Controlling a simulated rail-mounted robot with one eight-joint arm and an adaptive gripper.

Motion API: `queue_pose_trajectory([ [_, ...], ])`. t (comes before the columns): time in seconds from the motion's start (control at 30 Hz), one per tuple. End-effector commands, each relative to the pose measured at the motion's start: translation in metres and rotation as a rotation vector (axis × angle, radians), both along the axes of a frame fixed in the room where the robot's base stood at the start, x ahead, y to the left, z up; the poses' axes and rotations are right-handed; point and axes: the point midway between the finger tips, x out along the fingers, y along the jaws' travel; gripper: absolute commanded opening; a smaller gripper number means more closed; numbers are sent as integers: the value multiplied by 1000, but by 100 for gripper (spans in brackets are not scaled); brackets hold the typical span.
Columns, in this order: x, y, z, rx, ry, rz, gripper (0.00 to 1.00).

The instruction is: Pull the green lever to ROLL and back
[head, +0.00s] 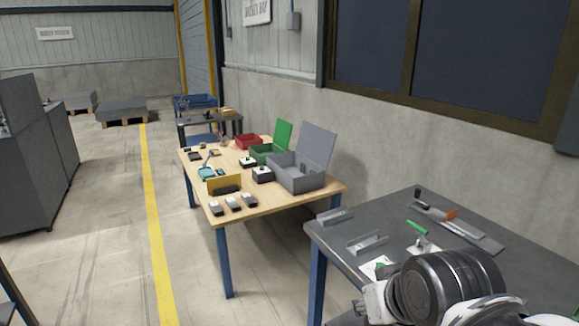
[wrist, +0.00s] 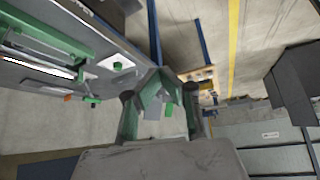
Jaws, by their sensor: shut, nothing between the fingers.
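A green lever (head: 417,227) stands on a small grey bracket on the dark table at the right of the head view. Its position label cannot be read. A white plate with a green part (head: 378,268) lies nearer on the same table. In the wrist view, a white plate with a green knob (wrist: 117,65) and a short green piece (wrist: 93,100) show at the upper left; I cannot tell which is the lever. My gripper (wrist: 160,86) has its fingers together, empty, apart from these parts, beyond the table's edge in that view. It is not clearly visible in the head view.
The dark table (head: 478,266) also carries metal channels (head: 366,244) and an orange-handled item (head: 452,214). A wooden table (head: 268,205) with a grey open box (head: 297,174) and several small items stands beyond.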

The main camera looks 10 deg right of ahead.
Motion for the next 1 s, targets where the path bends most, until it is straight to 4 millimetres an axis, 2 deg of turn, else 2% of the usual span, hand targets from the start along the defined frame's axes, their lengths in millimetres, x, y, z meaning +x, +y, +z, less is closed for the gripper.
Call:
queue_pose_trajectory([
  [0.23,3,-1,1,-17,4,14,0],
  [0.37,12,-7,6,-83,19,71,0],
  [0.67,55,-33,21,-361,108,327,0],
  [1.0,109,-67,26,-659,250,642,0],
])
